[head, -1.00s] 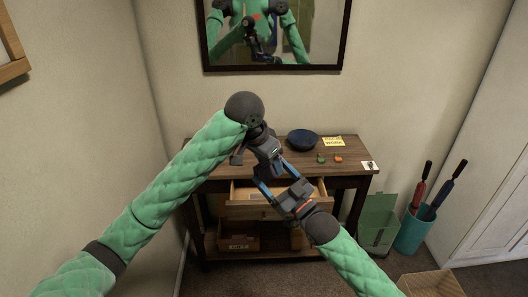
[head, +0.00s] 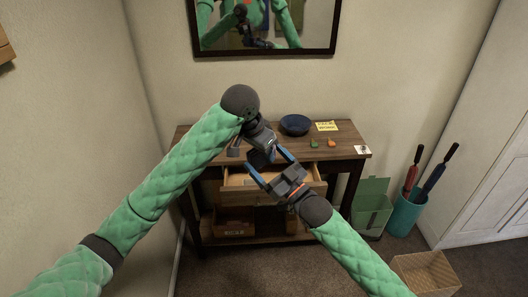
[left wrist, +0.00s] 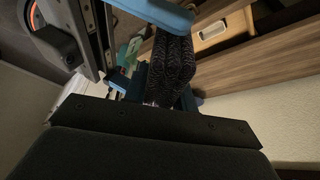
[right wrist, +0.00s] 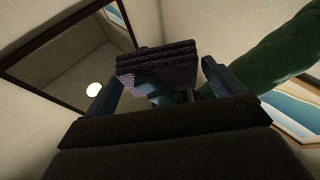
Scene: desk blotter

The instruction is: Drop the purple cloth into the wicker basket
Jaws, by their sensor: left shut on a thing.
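The purple cloth looks like a dark folded bundle; it shows in the left wrist view (left wrist: 172,65) and the right wrist view (right wrist: 157,65). My left gripper (head: 262,148) is shut on it, above the desk's front. In the head view the cloth (head: 257,159) is small and dark, partly hidden by the grippers. My right gripper (head: 268,168) is open, its fingers spread on either side of the cloth; I cannot tell whether they touch it. The tan wicker basket (head: 427,272) stands on the floor at the lower right, well away from both grippers.
The wooden desk (head: 350,150) has an open drawer (head: 290,188) below the grippers. A blue bowl (head: 295,125), a yellow note (head: 326,126) and small items lie on top. Carpet is clear before the desk.

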